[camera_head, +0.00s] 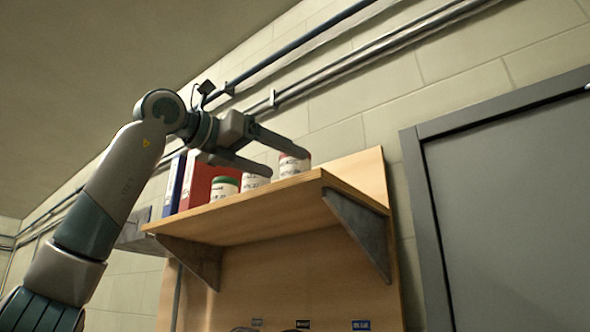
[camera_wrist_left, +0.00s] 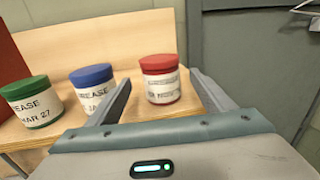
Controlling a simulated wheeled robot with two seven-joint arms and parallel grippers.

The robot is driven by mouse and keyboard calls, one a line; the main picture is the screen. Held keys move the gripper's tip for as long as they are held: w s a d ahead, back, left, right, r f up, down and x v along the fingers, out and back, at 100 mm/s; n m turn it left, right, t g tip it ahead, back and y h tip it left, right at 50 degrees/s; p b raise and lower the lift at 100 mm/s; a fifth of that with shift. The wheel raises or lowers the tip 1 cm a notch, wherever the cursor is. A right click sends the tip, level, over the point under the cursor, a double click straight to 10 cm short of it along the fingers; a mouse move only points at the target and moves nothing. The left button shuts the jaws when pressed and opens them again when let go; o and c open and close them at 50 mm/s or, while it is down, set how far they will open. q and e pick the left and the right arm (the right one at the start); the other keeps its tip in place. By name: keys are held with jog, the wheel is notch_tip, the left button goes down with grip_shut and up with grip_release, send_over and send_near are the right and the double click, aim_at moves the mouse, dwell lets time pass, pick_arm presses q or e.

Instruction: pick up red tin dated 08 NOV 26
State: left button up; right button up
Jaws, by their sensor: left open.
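The red-lidded tin (camera_head: 294,166) stands upright at the right end of the row on the wooden shelf (camera_head: 262,212). In the left wrist view the red tin (camera_wrist_left: 161,84) appears between my finger lines, beyond the tips; its white label's date is too blurred to read surely. My left gripper (camera_head: 287,163) is open and empty, reaching over the shelf near the tins. A blue-lidded tin (camera_wrist_left: 92,88) stands left of the red one, and a green-lidded tin (camera_wrist_left: 31,103) further left, labelled with MAR 27. My right gripper is not in view.
A red binder (camera_head: 200,182) and a blue binder (camera_head: 174,186) stand left of the tins. A wooden back panel (camera_head: 365,172) rises behind the shelf. A grey door (camera_head: 510,200) is at the right. Pipes (camera_head: 330,62) run along the wall above.

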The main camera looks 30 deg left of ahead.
aim_at(283, 161)
pick_arm(q)
jog(key=shift+w+d+r+p, duration=0.15)
jog(key=shift+w+r+p, duration=0.05)
jog(key=shift+w+p, duration=0.4)
jog(key=p+x, duration=0.2)
jog(key=shift+w+d, duration=0.1)
jog(key=shift+w, duration=0.3)
jog(key=shift+w+d+f, duration=0.1)
jog(key=shift+w+d, duration=0.1)
jog(key=shift+w, duration=0.45)
jog(key=shift+s, duration=0.1)
jog(key=shift+c, duration=0.6)
jog(key=c, duration=1.2)
jog(key=shift+o, duration=0.2)
